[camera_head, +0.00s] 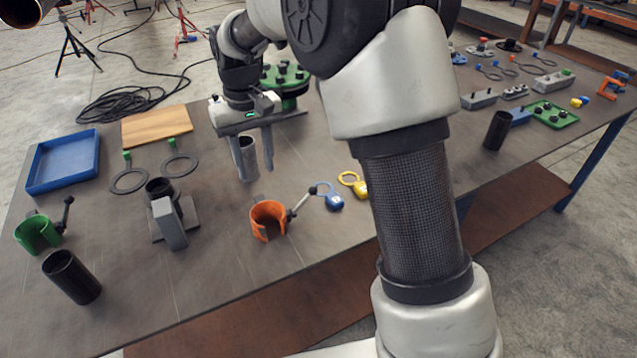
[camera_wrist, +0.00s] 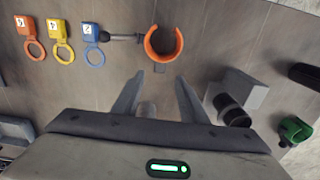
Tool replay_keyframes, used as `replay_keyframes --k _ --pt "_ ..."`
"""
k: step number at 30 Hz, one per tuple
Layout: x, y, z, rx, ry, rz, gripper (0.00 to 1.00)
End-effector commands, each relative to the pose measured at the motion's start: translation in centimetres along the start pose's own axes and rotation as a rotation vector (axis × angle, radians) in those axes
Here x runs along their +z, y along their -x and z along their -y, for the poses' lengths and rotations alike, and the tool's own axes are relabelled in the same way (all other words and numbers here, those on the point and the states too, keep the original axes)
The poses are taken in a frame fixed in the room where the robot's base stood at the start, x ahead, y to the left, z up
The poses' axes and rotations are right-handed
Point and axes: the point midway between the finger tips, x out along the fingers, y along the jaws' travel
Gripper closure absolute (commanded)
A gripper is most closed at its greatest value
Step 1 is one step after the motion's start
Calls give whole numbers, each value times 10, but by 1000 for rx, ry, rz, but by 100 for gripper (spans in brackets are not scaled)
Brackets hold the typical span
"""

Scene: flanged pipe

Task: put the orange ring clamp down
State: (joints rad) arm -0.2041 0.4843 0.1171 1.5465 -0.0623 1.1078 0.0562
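The orange ring clamp (camera_head: 258,222) rests on the table near its front edge, with its dark lever handle pointing up and right. It also shows in the wrist view (camera_wrist: 150,44) as an open C-shaped ring beyond my fingertips, its handle to the left. My gripper (camera_head: 255,167) is above the table, behind the clamp, fingers pointing down. In the wrist view my gripper (camera_wrist: 160,82) has its two fingers spread apart, with no clamp between them. A grey metal tube (camera_head: 247,160) shows at the fingers; whether it stands between or behind them is unclear.
A grey block with a dark pipe stub (camera_head: 170,225) stands left of the clamp. Blue (camera_head: 333,202) and yellow (camera_head: 360,190) tags lie to its right. A green clamp (camera_head: 35,232) and black tube (camera_head: 72,277) are at far left. Table between tube and clamp is clear.

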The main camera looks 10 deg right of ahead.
Motion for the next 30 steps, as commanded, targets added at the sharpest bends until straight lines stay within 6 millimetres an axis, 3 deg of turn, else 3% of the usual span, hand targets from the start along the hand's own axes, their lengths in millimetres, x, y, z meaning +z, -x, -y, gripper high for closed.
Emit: replay_keyframes --k 5,9,14,18,21,25,30 --pt "33 46 -21 16 -36 -71 61" --pt "92 94 -45 35 -91 -168 61" --pt "168 124 -64 54 -158 -284 61" --pt "228 129 -72 65 -214 -377 61" --pt "259 124 -74 69 -245 -428 61" --pt "282 116 -75 71 -267 -469 61" --pt "290 112 -74 70 -275 -482 61"
